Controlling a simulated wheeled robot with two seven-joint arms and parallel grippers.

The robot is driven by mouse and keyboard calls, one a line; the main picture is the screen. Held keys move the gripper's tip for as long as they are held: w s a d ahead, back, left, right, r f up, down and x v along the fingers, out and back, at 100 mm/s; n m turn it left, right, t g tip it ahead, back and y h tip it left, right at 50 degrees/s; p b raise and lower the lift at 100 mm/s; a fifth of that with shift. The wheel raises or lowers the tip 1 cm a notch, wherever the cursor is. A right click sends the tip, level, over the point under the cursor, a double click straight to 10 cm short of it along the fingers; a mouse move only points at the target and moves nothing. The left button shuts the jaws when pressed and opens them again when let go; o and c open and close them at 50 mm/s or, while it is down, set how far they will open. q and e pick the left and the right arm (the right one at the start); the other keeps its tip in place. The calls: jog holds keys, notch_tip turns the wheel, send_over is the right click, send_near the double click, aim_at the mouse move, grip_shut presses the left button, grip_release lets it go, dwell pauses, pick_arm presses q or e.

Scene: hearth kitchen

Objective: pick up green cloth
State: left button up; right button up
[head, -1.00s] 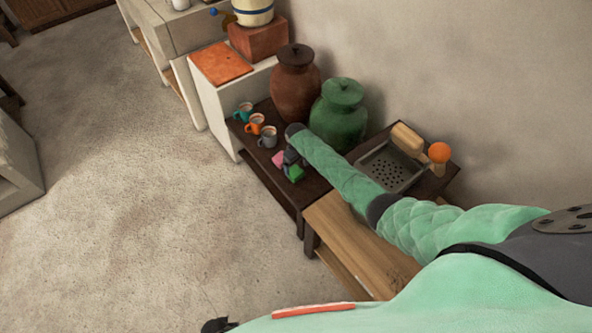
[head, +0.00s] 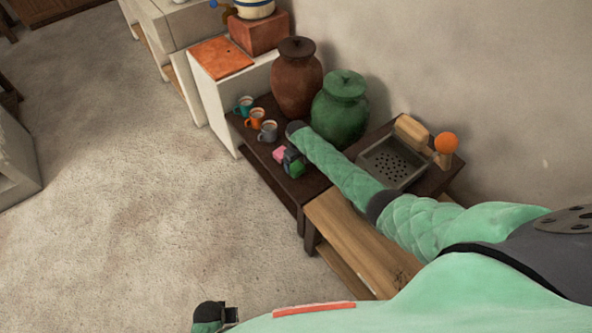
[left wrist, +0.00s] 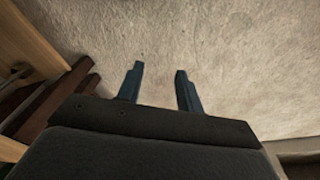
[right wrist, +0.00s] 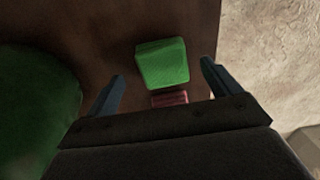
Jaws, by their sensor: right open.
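The green cloth (right wrist: 162,63) is a small folded block on the dark wooden table. In the right wrist view it lies between and just beyond the fingertips of my right gripper (right wrist: 163,82), which is open and holds nothing. In the head view the green cloth (head: 297,170) is partly hidden by my right gripper (head: 289,157). A pink cloth (head: 279,153) lies close by; it also shows in the right wrist view (right wrist: 169,99), partly hidden behind the gripper body. My left gripper (left wrist: 159,85) is open and empty above the bare floor.
A large green jar (head: 340,110) and a brown jar (head: 297,80) stand behind my right arm. Several mugs, including a grey mug (head: 268,131), line the table's left end. A perforated tray (head: 391,163) sits to the right. The floor (head: 130,220) is clear.

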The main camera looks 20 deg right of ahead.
aim_at(296, 166)
jog(key=shift+w+a+f+b, duration=0.1)
jog(key=shift+f+b, duration=0.5)
jog(key=shift+b, duration=0.05)
jog(key=shift+w+a+f+b, duration=0.1)
jog(key=shift+f+b, duration=1.45)
pick_arm(q)
notch_tip(296, 166, up, 20)
jog(key=w+d, duration=0.1)
jog(key=shift+w+d+f, duration=0.25)
pick_arm(e)
jog(key=c, duration=1.1)
